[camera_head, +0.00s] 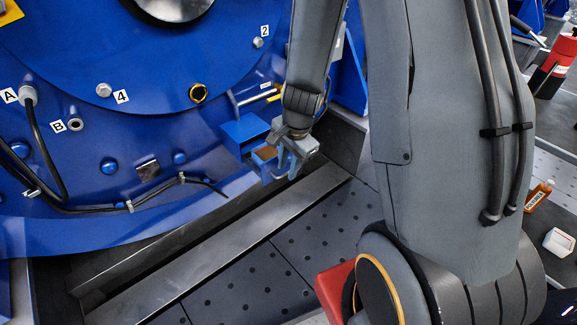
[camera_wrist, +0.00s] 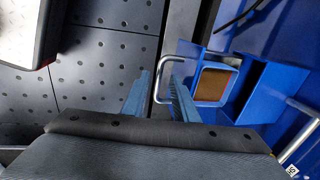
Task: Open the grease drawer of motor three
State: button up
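The grease drawer (camera_head: 264,153) is a small blue box low on the blue motor; it stands partly out of its housing (camera_head: 243,130), with brown grease showing inside. In the wrist view the drawer (camera_wrist: 232,86) shows its brown contents (camera_wrist: 211,85) and a silver bar handle (camera_wrist: 157,84) on its front. My gripper (camera_head: 283,168) is at the front of the drawer. In the wrist view my gripper (camera_wrist: 158,92) has its two blue fingers apart, with the handle bar between them; I cannot tell whether either finger touches it.
A dark step edge (camera_head: 220,235) and perforated floor plates (camera_head: 310,235) lie below the motor. A black cable (camera_head: 150,197) runs along the motor's lower front. A silver rail (camera_wrist: 302,112) is right of the drawer. A red box (camera_head: 335,290) stands near my base.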

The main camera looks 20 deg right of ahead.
jog(key=shift+r, duration=0.1)
notch_tip(320, 180, up, 7)
jog(key=s+p, duration=0.1)
jog(key=p, duration=0.3)
jog(key=shift+s+d+r+p, duration=0.2)
jog(key=shift+s+d+p, duration=0.05)
jog(key=shift+p, duration=0.05)
jog(key=s+a+r+n+g, duration=0.1)
jog(key=s+a+r+n, duration=0.85)
jog(key=a+r, duration=0.2)
jog(key=s+a+r+n+g, duration=0.1)
jog(key=s+a+r+n, duration=0.1)
jog(key=s+r+n, duration=0.3)
jog(key=s+a+r+n, duration=0.2)
jog(key=s+n, duration=0.2)
jog(key=s, duration=0.3)
jog(key=d+r+m+p, duration=0.4)
jog(key=d+r+p, duration=0.7)
jog(key=p, duration=1.1)
notch_tip(320, 180, up, 3)
jog(key=shift+d+f+h, duration=0.1)
jog(key=shift+d+h, duration=0.15)
jog(key=shift+h, duration=0.15)
